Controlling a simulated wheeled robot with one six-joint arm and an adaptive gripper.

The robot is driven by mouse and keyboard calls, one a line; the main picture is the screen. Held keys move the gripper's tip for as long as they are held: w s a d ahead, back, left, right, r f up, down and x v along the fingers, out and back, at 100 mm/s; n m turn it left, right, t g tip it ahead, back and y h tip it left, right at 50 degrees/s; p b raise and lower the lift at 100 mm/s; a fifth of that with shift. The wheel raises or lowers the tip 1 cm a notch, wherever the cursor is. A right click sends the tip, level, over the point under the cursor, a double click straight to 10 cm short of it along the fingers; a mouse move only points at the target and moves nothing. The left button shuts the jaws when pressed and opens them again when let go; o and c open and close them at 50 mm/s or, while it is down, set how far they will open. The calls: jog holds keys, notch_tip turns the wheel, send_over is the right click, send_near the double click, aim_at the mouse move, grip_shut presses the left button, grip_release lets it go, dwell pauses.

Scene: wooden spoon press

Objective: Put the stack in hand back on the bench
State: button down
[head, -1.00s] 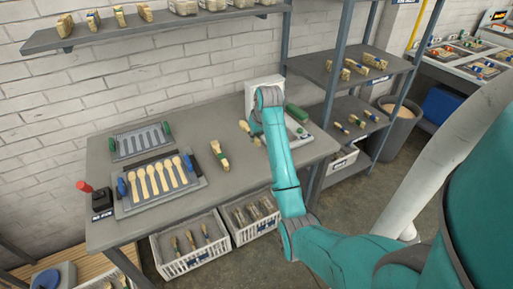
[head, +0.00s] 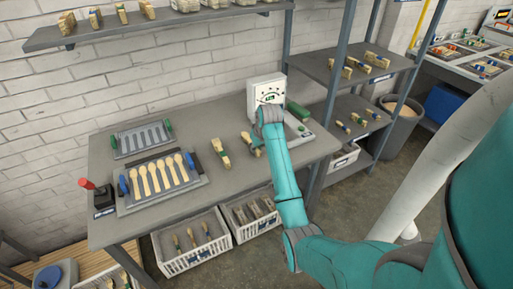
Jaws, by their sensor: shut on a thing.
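A stack of pale wooden spoons (head: 246,138) shows just left of my forearm, over the right part of the grey bench (head: 215,193). My gripper (head: 258,144) is shut on it, and the arm hides most of the fingers. Whether the stack touches the bench top cannot be told. Another banded stack (head: 220,153) lies on the bench to its left, a short gap away.
A press tray with several spoons (head: 158,178) and a slotted tray (head: 142,138) fill the bench's left side. A white dial device (head: 266,90) and a green block (head: 298,111) stand behind my arm. White crates (head: 190,255) sit below. The bench front-centre is clear.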

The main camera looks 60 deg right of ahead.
jog(key=c, duration=1.1)
grip_release()
jog(key=v, duration=1.2)
jog(key=shift+w+r, duration=0.1)
jog(key=shift+r, duration=0.1)
